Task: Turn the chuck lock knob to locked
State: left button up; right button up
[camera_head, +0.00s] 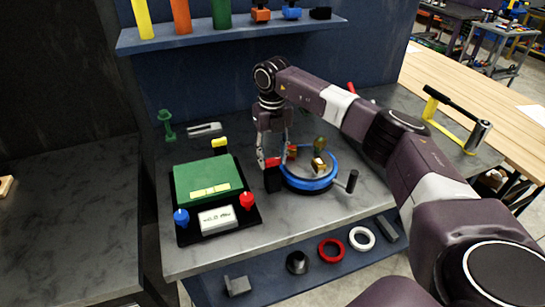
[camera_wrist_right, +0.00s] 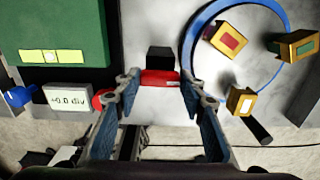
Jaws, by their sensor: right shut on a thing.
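The chuck lock knob looks like a red bar (camera_head: 272,163) on a black block (camera_head: 272,182), beside the left edge of the blue-rimmed round chuck (camera_head: 310,184). My right gripper (camera_head: 273,156) reaches down over the knob and is shut on it. In the right wrist view the red knob (camera_wrist_right: 160,77) lies between the two fingertips, one at each end, with the black block (camera_wrist_right: 160,56) just beyond it. The knob's lock marking is too small to read. My left gripper is in neither view.
A green-topped panel (camera_head: 207,178) with a readout, a blue knob (camera_head: 181,217) and a red knob (camera_head: 247,200) stands left of the chuck. Rings (camera_head: 331,250) lie on the lower shelf.

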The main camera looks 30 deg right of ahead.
aim_at(273, 159)
jog(key=shift+w+r, duration=0.1)
jog(key=shift+r, duration=0.05)
jog(key=o, duration=1.2)
jog(key=shift+c, duration=0.2)
notch_tip(273, 159, up, 12)
